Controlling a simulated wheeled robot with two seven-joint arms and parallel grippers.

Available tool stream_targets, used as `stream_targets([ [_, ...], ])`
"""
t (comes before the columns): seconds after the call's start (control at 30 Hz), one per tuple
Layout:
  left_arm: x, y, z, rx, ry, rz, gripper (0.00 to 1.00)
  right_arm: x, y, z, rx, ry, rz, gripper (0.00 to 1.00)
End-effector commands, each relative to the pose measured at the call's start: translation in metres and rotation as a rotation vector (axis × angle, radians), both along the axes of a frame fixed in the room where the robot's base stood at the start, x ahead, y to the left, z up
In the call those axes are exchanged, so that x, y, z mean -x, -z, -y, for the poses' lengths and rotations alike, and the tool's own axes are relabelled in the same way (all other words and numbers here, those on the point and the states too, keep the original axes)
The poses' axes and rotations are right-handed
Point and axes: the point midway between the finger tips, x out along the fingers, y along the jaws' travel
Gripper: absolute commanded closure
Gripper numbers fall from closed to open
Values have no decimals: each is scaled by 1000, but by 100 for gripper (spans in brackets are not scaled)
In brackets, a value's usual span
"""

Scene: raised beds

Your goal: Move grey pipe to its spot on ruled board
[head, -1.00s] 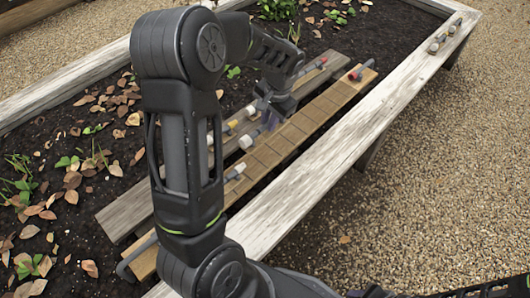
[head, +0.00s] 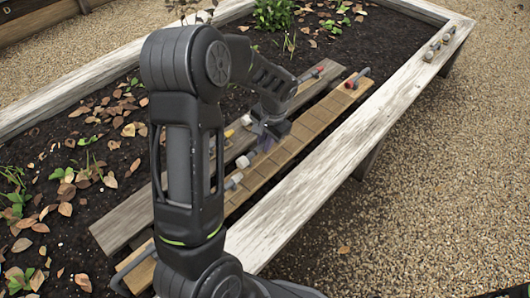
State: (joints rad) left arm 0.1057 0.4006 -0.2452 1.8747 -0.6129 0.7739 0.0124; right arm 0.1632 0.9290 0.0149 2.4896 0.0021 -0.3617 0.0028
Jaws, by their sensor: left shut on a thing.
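The ruled board (head: 312,122) is a long wooden plank with dark cross lines, lying along the near side of the bed. My left gripper (head: 266,140) is over the middle of this board, pointing down. It is shut on a grey pipe with a white end (head: 246,160), which sticks out at its lower left. The gripper hides most of this pipe, and I cannot tell whether it touches the board. Another pipe with a white end (head: 233,182) lies nearer, partly behind my arm. A grey pipe with a red end (head: 356,79) lies at the board's far end. My right gripper is not in view.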

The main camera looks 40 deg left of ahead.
Motion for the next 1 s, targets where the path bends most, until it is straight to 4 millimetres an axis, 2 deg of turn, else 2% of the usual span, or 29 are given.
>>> stream_targets([
  [0.07,0,4,0,0,0,-1,100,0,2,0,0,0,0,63],
  [0.3,0,41,0,0,2,-2,100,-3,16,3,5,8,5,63],
  [0.4,0,50,0,0,0,-1,100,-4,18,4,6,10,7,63],
  [0.8,0,54,0,0,0,0,100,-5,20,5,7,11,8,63],
  [0.83,0,53,0,0,0,1,83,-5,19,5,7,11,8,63],
  [1.0,0,52,0,0,0,0,69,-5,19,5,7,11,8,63],
])
